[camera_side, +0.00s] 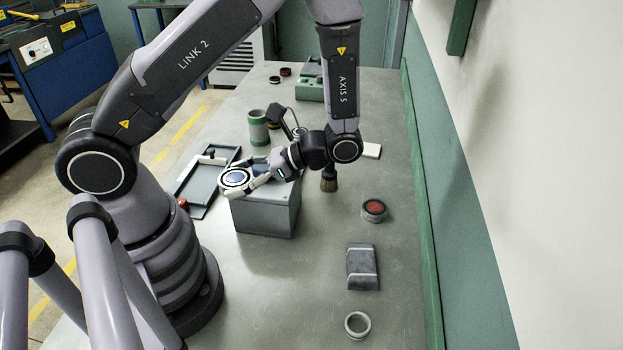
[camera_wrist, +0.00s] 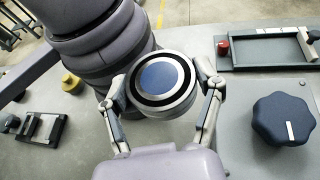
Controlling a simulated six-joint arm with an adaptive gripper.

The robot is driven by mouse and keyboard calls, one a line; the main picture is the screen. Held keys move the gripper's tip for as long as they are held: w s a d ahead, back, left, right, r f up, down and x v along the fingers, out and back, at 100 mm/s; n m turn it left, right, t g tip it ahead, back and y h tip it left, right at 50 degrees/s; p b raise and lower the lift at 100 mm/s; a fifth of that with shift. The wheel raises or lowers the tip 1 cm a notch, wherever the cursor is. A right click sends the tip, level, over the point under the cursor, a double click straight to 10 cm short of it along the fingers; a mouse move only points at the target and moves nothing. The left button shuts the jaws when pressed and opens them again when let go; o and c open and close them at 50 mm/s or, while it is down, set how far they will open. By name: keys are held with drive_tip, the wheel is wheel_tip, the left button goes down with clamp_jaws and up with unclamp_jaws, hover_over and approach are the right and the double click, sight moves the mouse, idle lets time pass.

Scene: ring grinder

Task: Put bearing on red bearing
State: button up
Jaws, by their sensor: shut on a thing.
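The bearing, a metal ring with a dark groove and a blue centre (camera_wrist: 161,78), is held flat between both fingers of my gripper (camera_wrist: 160,88) in the wrist view. In the side view the same blue-centred bearing (camera_side: 236,178) is at the tip of my gripper (camera_side: 240,182), by the upper left edge of a grey box (camera_side: 263,216). Whether it touches the box is unclear. The red bearing (camera_side: 374,208), a dark ring with a red centre, sits on the table to the right of the box, apart from my gripper.
A dark knob (camera_wrist: 283,118) shows at right in the wrist view. A grey tray (camera_side: 207,180) lies left of the box. A brush (camera_side: 329,181) is near the red bearing. A grey block (camera_side: 362,267) and an empty ring (camera_side: 357,325) lie in front. A wall stands right.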

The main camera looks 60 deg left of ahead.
drive_tip(key=w+m+t+y, duration=0.2)
drive_tip(key=m+t, duration=0.1)
drive_tip(key=w+m+t+y, duration=0.2)
drive_tip(key=w+m+t, duration=0.1)
drive_tip(key=w+r+m+t+y, duration=0.1)
drive_tip(key=w+m+t, duration=0.1)
drive_tip(key=w+m, duration=0.1)
drive_tip(key=shift+w+a+t+y, duration=0.15)
drive_tip(key=shift+a+t+y, duration=0.15)
drive_tip(key=shift+t+y, duration=0.1)
drive_tip(key=w+d+m+t, duration=0.6)
drive_tip(key=w+m+t, duration=0.1)
drive_tip(key=t, duration=0.1)
hover_over(375, 207)
drive_tip(key=shift+h, duration=0.3)
wheel_tip(375, 207, down, 14)
drive_tip(key=shift+s+r, duration=0.1)
drive_tip(key=shift+s, duration=0.05)
drive_tip(key=shift+f, duration=1.7)
drive_tip(key=o, duration=1.2)
drive_tip(key=shift+f, duration=0.1)
